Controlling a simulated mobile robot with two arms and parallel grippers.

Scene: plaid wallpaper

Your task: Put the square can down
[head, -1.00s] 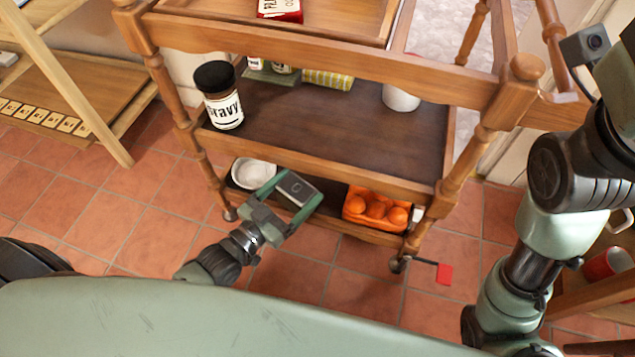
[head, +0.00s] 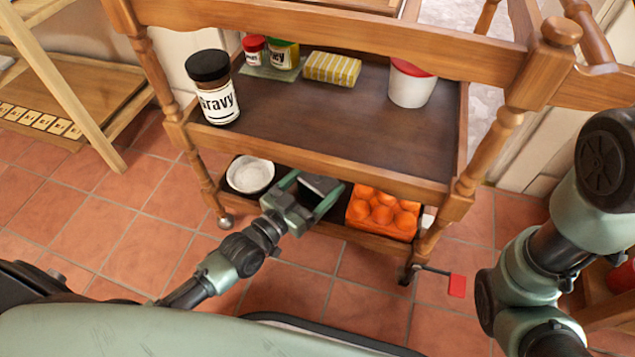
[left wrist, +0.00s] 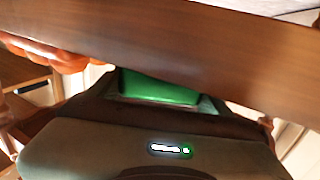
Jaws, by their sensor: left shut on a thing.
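The square can (head: 322,184) shows a grey top between the fingers of my left gripper (head: 312,196), which is shut on it. The gripper and can are at the cart's bottom shelf, between a white bowl and an orange carton. I cannot tell whether the can's base touches the shelf; my fingers and the shelf above hide part of it. In the left wrist view a green face, likely the can (left wrist: 160,88), shows beyond the gripper body, under a wooden edge. My right arm is at the right, its gripper out of view.
The white bowl (head: 250,175) is left of the can; the carton of orange round things (head: 381,213) is close on its right. The middle shelf (head: 330,120) hangs above, with a gravy jar (head: 214,88). A cart post (head: 478,160) stands at right.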

